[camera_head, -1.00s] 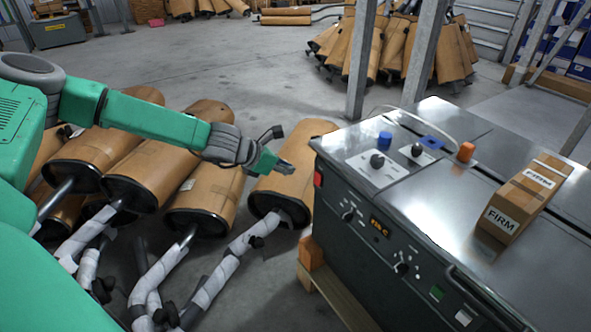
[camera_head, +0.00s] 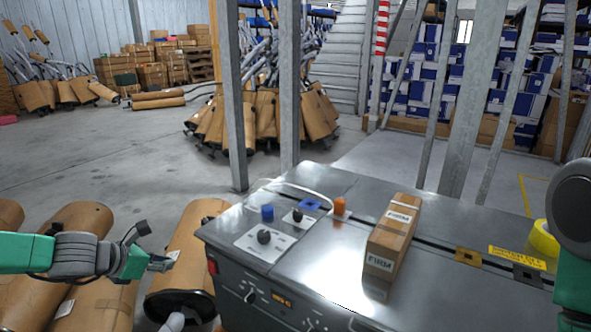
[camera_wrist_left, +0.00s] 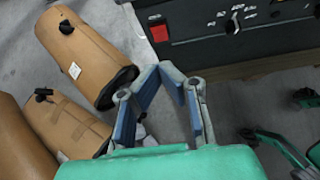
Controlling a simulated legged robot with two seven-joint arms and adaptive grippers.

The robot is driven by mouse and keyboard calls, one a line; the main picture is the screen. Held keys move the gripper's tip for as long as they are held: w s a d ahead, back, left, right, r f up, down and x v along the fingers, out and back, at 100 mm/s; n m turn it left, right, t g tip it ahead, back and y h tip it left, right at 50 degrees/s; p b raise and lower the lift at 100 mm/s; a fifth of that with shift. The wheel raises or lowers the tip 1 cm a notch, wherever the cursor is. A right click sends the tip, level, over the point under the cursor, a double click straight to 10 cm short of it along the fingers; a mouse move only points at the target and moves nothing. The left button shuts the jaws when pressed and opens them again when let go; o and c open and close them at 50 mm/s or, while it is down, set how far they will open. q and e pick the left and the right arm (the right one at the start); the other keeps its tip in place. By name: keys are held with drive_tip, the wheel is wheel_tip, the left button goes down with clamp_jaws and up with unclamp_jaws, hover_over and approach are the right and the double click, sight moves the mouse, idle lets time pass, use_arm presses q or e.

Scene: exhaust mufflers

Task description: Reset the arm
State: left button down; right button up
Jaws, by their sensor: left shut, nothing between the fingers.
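My left arm comes in from the left in the head view. Its gripper (camera_head: 160,262) is shut and empty, held over the cardboard-wrapped mufflers, left of the grey machine (camera_head: 330,185). In the left wrist view the blue-grey fingers (camera_wrist_left: 168,75) meet at their tips with nothing between them. A wrapped muffler (camera_head: 190,245) lies just behind and beside the gripper; I cannot tell the gap between them. Part of my right arm (camera_head: 572,225) shows at the right edge; its gripper is out of view.
Blue and orange knobs stick up there. Steel posts (camera_head: 232,100) rise behind it. More mufflers (camera_head: 75,225) lie at left. Open floor (camera_head: 110,165) lies beyond.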

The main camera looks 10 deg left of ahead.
use_arm(q)
drive_tip(key=s+d+f+m+g+y+p, duration=0.1)
drive_tip(key=s+d+f+m+g, duration=0.2)
drive_tip(key=s+d+f+m, duration=0.45)
drive_tip(key=s+d+f+m+g+p, duration=0.2)
drive_tip(key=s+d+f+m+g, duration=0.15)
drive_tip(key=s+d+m, duration=0.75)
drive_tip(key=s+a+m+g+y+p, duration=0.1)
drive_tip(key=s+a+m, duration=0.2)
drive_tip(key=s+m, duration=0.3)
drive_tip(key=s+a+m+g+y+p, duration=0.1)
drive_tip(key=s+a+m+y, duration=0.1)
drive_tip(key=s+m, duration=0.5)
drive_tip(key=shift+s+a, duration=0.85)
drive_tip(key=shift+s, duration=0.3)
drive_tip(key=shift+w, duration=0.1)
